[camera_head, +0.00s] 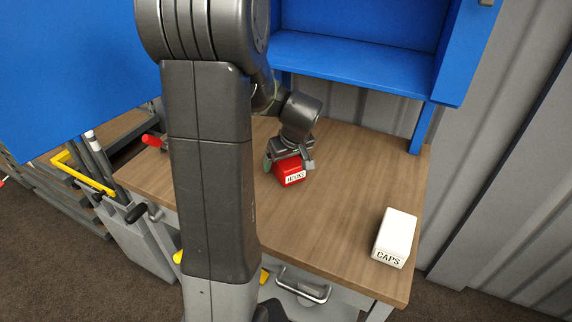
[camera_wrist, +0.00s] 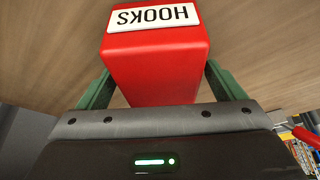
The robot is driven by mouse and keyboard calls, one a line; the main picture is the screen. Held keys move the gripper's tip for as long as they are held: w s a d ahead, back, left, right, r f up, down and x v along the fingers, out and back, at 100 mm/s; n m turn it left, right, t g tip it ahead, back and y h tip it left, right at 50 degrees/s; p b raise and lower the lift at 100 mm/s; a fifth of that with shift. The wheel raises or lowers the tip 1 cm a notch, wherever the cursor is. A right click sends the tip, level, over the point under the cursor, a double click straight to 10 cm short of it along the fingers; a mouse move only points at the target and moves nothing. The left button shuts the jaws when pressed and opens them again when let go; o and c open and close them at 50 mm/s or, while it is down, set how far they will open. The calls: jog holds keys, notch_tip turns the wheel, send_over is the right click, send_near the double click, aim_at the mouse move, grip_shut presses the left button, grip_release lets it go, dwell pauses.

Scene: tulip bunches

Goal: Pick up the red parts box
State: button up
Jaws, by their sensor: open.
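The red parts box (camera_head: 290,171) stands on the wooden workbench (camera_head: 345,215), with a white label reading HOOKS on its front. My gripper (camera_head: 289,163) is over the box, pointing down. In the wrist view the red box (camera_wrist: 155,70) lies between the two green fingers of my gripper (camera_wrist: 160,88). The fingers are open, one on each side of the box. Whether either finger touches the box I cannot tell. The top of the box is partly hidden by my gripper in the head view.
A white box labelled CAPS (camera_head: 396,237) stands near the bench's right front corner. A blue shelf unit (camera_head: 350,65) rises behind the bench. A red-handled tool (camera_head: 152,141) lies at the left. The bench between the two boxes is clear.

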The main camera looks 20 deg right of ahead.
jog(key=shift+w+f, duration=0.2)
jog(key=shift+f, duration=0.3)
jog(key=shift+f+b, duration=0.25)
jog(key=shift+b, duration=0.15)
jog(key=c, duration=1.4)
jog(key=shift+o, duration=0.2)
jog(key=shift+r, duration=0.2)
